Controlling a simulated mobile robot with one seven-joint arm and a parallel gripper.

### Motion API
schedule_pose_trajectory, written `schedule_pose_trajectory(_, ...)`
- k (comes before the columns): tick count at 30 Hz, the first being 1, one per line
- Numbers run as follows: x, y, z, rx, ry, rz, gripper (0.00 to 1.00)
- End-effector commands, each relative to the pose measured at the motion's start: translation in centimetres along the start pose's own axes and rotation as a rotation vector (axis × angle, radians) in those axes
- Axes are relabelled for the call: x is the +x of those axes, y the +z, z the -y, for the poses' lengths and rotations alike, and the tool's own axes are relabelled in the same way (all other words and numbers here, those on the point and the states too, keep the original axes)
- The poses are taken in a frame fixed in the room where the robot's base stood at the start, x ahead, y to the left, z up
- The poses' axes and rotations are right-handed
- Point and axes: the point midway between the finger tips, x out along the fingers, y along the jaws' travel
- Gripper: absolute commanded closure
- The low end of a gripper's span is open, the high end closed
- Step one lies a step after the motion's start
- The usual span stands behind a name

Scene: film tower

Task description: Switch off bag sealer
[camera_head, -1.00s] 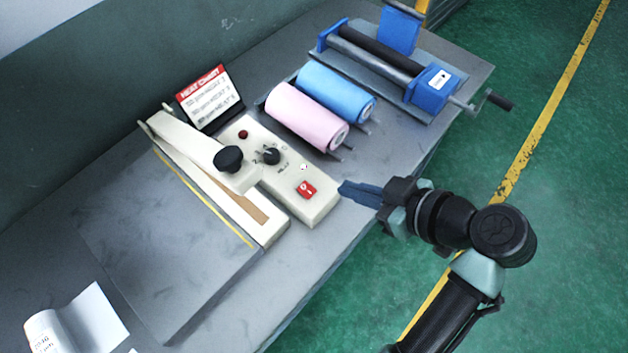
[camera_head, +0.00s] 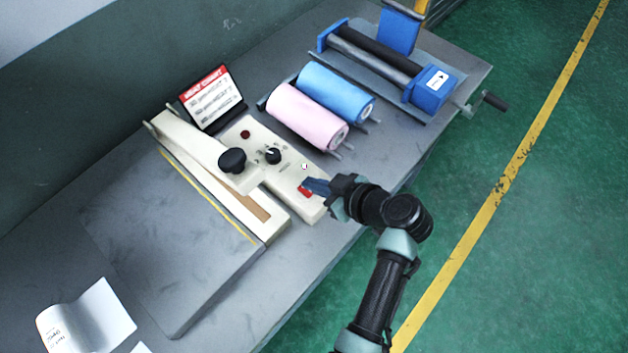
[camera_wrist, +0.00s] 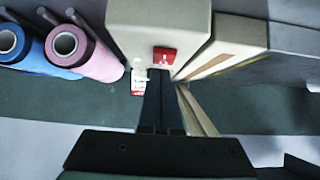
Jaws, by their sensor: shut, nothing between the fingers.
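The bag sealer (camera_head: 240,205) is a cream unit on the grey bench, with a sealing arm, a black knob on that arm and a control box. On the box are a black dial (camera_head: 273,155), a dark red lamp (camera_head: 245,134) and a red rocker switch (camera_head: 305,191). My gripper (camera_head: 308,184) is shut and empty, its blue fingertips over the switch end of the box and partly hiding the switch. In the wrist view the red switch (camera_wrist: 165,55) is just beyond the fingertips (camera_wrist: 158,72). I cannot tell whether the fingertips touch it, nor which way it is pressed.
A heat chart (camera_head: 212,97) stands behind the sealer. A pink roll (camera_head: 305,115) and a blue roll (camera_head: 337,92) lie right of it, with a blue roller device (camera_head: 385,65) beyond. Papers (camera_head: 95,320) lie front left. Green floor is clear right of the bench.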

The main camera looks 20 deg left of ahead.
Motion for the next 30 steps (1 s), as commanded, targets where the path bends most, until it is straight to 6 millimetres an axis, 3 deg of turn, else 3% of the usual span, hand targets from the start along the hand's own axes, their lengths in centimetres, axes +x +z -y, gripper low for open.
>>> schedule_pose_trajectory(30, 1.05, 0.37, 0.02, 0.001, -0.002, 0.076, 1.00)
